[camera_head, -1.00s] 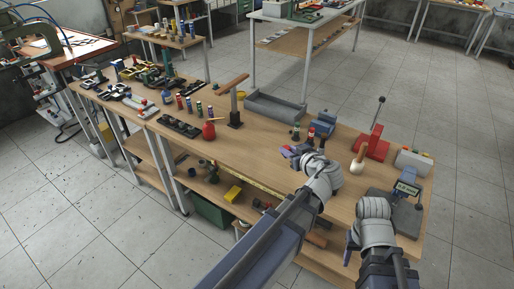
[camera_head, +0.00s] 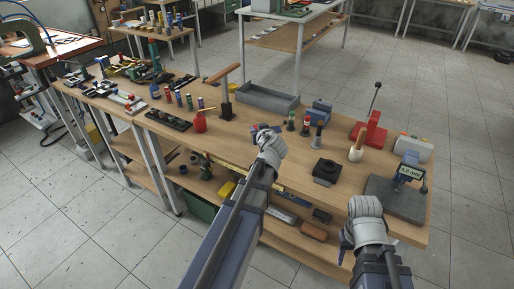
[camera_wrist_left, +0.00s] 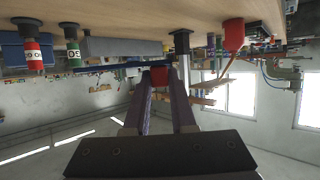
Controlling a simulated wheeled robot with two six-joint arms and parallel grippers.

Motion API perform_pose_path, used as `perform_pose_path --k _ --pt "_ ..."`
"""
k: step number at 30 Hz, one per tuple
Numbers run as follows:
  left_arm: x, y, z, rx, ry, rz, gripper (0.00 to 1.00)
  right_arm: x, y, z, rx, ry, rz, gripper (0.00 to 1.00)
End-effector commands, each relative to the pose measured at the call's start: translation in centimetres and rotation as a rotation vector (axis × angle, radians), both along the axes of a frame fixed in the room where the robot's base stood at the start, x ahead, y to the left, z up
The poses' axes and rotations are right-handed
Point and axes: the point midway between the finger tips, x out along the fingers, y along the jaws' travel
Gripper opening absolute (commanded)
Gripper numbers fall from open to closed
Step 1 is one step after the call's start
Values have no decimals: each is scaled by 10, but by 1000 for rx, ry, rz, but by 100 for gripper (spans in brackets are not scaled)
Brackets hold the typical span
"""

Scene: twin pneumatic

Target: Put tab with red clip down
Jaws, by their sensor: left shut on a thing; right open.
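My left gripper (camera_head: 262,133) is over the front middle of the long workbench. In the left wrist view its two fingers (camera_wrist_left: 161,80) are shut on the red clip (camera_wrist_left: 159,75). A dark blue flat strip, apparently the tab (camera_wrist_left: 122,67), extends from the clip close to the bench top. I cannot tell whether the tab touches the bench. In the head view the clip and tab are mostly hidden by my left wrist. My right gripper (camera_head: 346,240) is open and empty, beyond the bench's front edge at the right.
A grey tray (camera_head: 267,98) lies behind.

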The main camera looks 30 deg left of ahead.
Motion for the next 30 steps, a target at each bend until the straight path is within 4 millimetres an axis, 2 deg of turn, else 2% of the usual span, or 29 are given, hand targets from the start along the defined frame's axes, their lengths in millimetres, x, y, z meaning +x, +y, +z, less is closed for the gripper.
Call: perform_pose_path --k 12,20,30 --pt "0 0 -59 0 0 1 0 0 0 -59 0 0 1 50" --pt "0 0 -62 0 0 1 0 0 0 -62 0 0 1 50" --pt "0 0 -98 0 0 1 0 0 0 -98 0 0 1 50"
